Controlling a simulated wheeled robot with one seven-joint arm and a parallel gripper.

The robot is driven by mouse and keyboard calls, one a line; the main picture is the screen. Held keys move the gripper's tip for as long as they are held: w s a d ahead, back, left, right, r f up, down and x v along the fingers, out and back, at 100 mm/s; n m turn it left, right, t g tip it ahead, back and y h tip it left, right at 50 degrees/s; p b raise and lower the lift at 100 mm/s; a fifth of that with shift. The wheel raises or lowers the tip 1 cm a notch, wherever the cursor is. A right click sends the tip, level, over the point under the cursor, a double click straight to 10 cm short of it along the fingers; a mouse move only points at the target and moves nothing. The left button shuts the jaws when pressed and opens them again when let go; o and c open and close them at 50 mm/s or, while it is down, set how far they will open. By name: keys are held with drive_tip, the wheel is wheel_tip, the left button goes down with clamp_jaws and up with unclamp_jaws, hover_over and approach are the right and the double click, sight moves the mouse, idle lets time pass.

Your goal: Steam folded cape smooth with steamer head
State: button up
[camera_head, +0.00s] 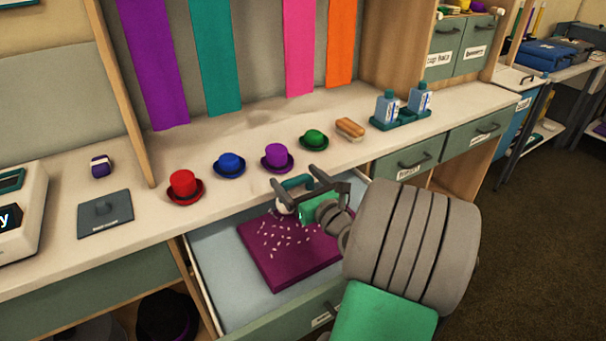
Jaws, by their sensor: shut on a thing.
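The folded cape (275,262) is a flat magenta-purple square with small pale marks scattered on it. It lies inside an open drawer (215,255) below the counter. My gripper (297,187) is over the back part of the cape, shut on a teal handle, which looks like the steamer's. The white rounded steamer head (284,206) shows just below the gripper at its left. I cannot tell whether the head touches the cape. My arm and wrist hide the cape's right side.
Red (184,187), blue (229,165), purple (277,158) and green (314,140) hats line the counter (150,225) behind the drawer. A brush (350,129) and two bottles on a teal tray (400,120) stand further right. A grey lidded panel (105,214) lies left.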

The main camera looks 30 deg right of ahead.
drive_tip(key=a+p, duration=0.4)
drive_tip(key=a, duration=0.6)
drive_tip(key=shift+w+a, duration=0.35)
drive_tip(key=shift+a, duration=0.05)
idle(0.6)
idle(1.3)
wheel_tip(320, 180, up, 15)
drive_tip(key=p, duration=1.6)
